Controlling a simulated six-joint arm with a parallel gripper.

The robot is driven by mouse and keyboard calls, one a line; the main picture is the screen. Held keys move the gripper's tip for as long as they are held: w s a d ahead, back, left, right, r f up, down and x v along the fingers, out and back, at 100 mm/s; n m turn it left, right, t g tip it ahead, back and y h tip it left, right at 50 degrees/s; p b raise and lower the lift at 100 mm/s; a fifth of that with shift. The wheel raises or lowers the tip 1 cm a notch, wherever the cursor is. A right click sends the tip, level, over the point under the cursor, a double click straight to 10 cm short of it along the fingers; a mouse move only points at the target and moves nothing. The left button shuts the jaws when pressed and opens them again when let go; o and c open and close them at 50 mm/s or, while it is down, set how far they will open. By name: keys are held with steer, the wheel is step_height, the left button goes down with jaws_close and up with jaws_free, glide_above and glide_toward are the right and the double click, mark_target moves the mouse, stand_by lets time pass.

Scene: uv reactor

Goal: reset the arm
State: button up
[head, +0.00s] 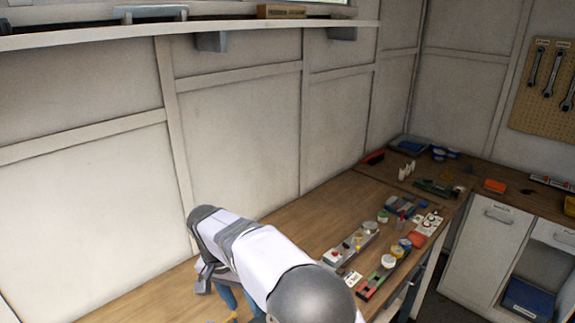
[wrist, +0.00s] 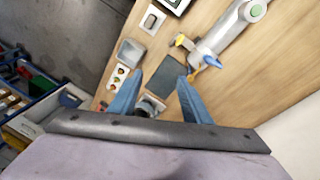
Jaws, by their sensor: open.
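My gripper (wrist: 160,76) shows in the wrist view as two blue fingers spread apart, with nothing held between them. Beyond and between the fingers lies a dark grey flat pad (wrist: 168,72) on the wooden bench. A small dark round item sits low between the fingers, partly hidden by the gripper body. In the head view my arm reaches over the bench at bottom centre. Only a little blue of my gripper (head: 227,297) shows beneath the arm, and the fingertips are mostly hidden there.
A blue and yellow item (wrist: 197,52) lies right of the fingers in the wrist view. A grey tray (wrist: 130,52) and a cream plate with holes (wrist: 117,77) are at left. In the head view, small parts crowd the bench's right side; a wall shelf (head: 230,25) runs above.

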steer(key=s+d+f+n+y+b, duration=0.1)
steer(key=s+d+f+n+b, duration=0.1)
steer(key=s+d+f, duration=0.3)
steer(key=s+d+f+n+y+b, duration=0.1)
steer(key=s+d+f, duration=0.4)
steer(key=s+d, duration=0.9)
steer(key=d+b, duration=0.1)
steer(key=d, duration=0.5)
steer(key=shift+s+d+n+g+b, duration=0.3)
steer(key=shift+d+n+b, duration=0.05)
steer(key=shift+n, duration=0.05)
steer(key=shift+f, duration=0.1)
